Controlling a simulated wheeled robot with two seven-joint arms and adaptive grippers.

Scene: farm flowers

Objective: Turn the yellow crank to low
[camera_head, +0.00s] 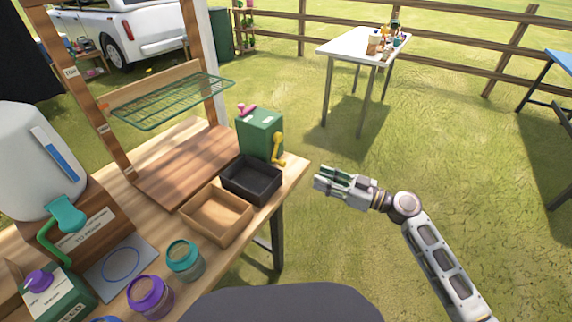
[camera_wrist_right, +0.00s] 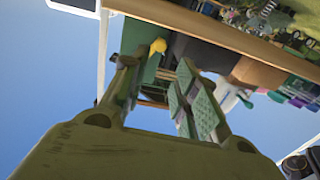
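The yellow crank (camera_head: 278,148) is on the right side of a green box (camera_head: 260,133) at the far right corner of the wooden workbench. Its handle end points down and to the right. My right gripper (camera_head: 322,180) is right of the crank and apart from it, over the grass beyond the bench edge. In the right wrist view, the fingers (camera_wrist_right: 158,88) are spread with nothing between them that they hold, and the yellow crank knob (camera_wrist_right: 158,46) shows beyond them. My left gripper is in neither view. Any marking for low is too small to read.
A black tray (camera_head: 268,198) and a wooden tray (camera_head: 240,232) sit in front of the green box. Jars (camera_head: 150,298) and a dispenser (camera_head: 35,165) are at left. Grass right of the bench is clear up to a white table (camera_head: 345,48).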

